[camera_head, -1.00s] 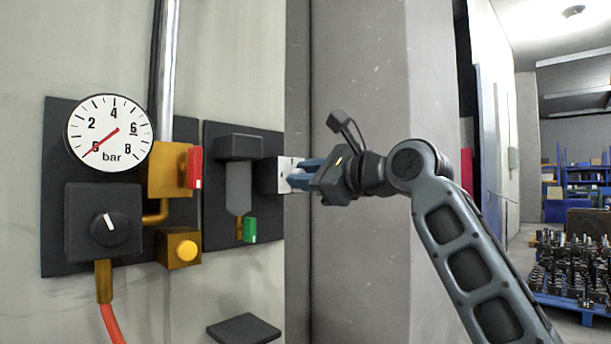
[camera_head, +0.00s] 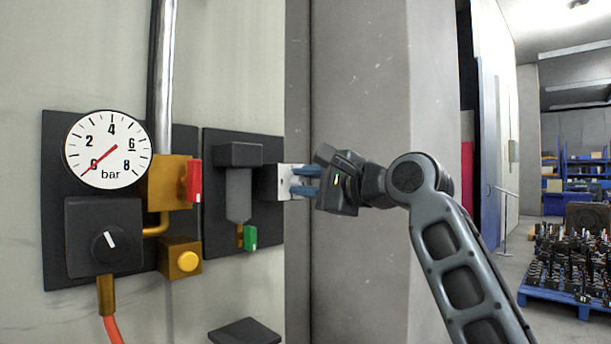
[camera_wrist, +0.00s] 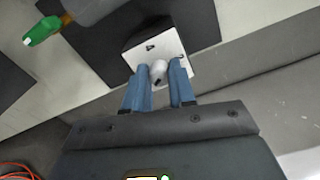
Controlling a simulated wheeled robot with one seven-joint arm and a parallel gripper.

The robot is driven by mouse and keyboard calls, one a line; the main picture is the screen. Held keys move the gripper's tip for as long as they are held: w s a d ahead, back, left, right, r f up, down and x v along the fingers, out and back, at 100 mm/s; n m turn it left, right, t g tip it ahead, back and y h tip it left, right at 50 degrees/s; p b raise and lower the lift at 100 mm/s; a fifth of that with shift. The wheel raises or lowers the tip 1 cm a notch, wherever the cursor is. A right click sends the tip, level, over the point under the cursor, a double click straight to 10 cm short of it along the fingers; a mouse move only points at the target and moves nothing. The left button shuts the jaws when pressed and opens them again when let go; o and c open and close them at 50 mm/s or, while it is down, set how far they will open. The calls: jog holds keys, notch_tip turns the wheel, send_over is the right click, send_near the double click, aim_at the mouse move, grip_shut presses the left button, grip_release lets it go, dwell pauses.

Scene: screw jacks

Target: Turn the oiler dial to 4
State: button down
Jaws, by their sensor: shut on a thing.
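The oiler dial shows as a white square face (camera_wrist: 190,66) with small dark marks in the wrist view, on the side of the dark oiler unit. In the head view the white plate (camera_head: 287,181) is seen nearly edge-on. My gripper (camera_head: 304,181) reaches it from the right. In the wrist view my gripper's blue fingers (camera_wrist: 158,82) are shut on a small light-grey knob (camera_wrist: 158,71) at the middle of the white face.
A grey wall corner stands close behind my gripper.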

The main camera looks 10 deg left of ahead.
jog(key=n, duration=0.4)
jog(key=shift+f+n, duration=0.1)
jog(key=shift+n, duration=0.3)
jog(key=n, duration=0.3)
jog(key=shift+n, duration=0.3)
jog(key=n+b, duration=0.7)
jog(key=n, duration=1.4)
jog(key=shift+f, duration=0.15)
jog(key=shift+n, duration=0.4)
jog(key=c, duration=0.9)
grip_release()
jog(key=shift+r, duration=0.2)
jog(key=shift+c, duration=0.2)
jog(key=shift+d, duration=0.1)
